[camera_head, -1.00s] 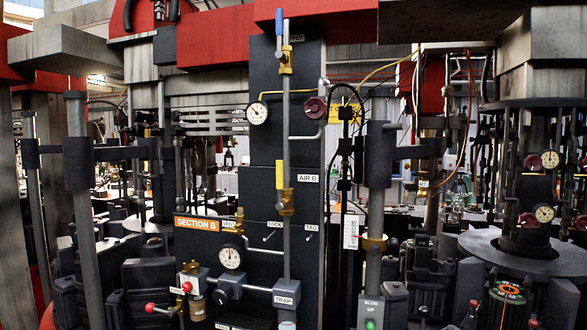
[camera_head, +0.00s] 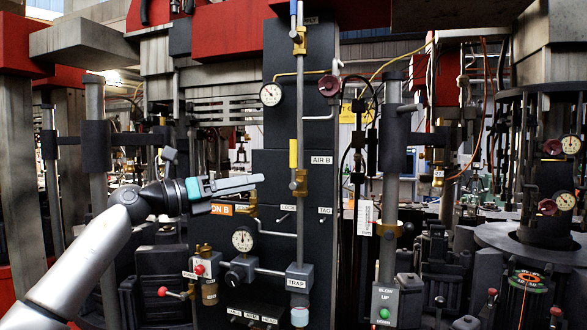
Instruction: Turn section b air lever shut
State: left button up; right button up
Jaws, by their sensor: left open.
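The section B air lever (camera_head: 293,153) is a yellow handle standing upright, in line with the vertical grey pipe. It sits above a brass valve body (camera_head: 299,183), beside the white AIR B label (camera_head: 321,160) on the dark panel. My left gripper (camera_head: 246,184) reaches in from the left, pointing right, in front of the panel's left edge. It is open and empty, left of the yellow lever and slightly lower, and does not appear to touch it. It partly covers the orange SECTION B sign (camera_head: 222,209). My right gripper is not in view.
A blue-handled valve (camera_head: 299,40) is higher on the same pipe. Pressure gauges (camera_head: 271,95) and (camera_head: 242,239) sit left of the pipe, and a dark red handwheel (camera_head: 329,86) is at upper right. Small LOCK and TAG levers are below. A thick post (camera_head: 390,160) stands to the right.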

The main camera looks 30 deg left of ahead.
pick_arm(q)
jog(key=s+r+m+y, duration=0.1)
jog(key=s+r+m, duration=0.3)
jog(key=s+r, duration=0.3)
jog(key=p, duration=0.3)
send_near(294, 145)
jog(key=r, duration=0.1)
jog(key=shift+y, duration=0.3)
jog(key=p+x, duration=0.1)
jog(key=x, duration=0.2)
jog(key=p+x, duration=0.1)
jog(key=x, duration=0.2)
jog(key=p+x, duration=0.1)
jog(key=x, duration=0.2)
jog(key=shift+a+f, duration=0.15)
jog(key=shift+f, duration=0.15)
jog(key=shift+w+d, duration=0.2)
jog(key=shift+w, duration=0.5)
jog(key=shift+f, duration=0.1)
grip_shut()
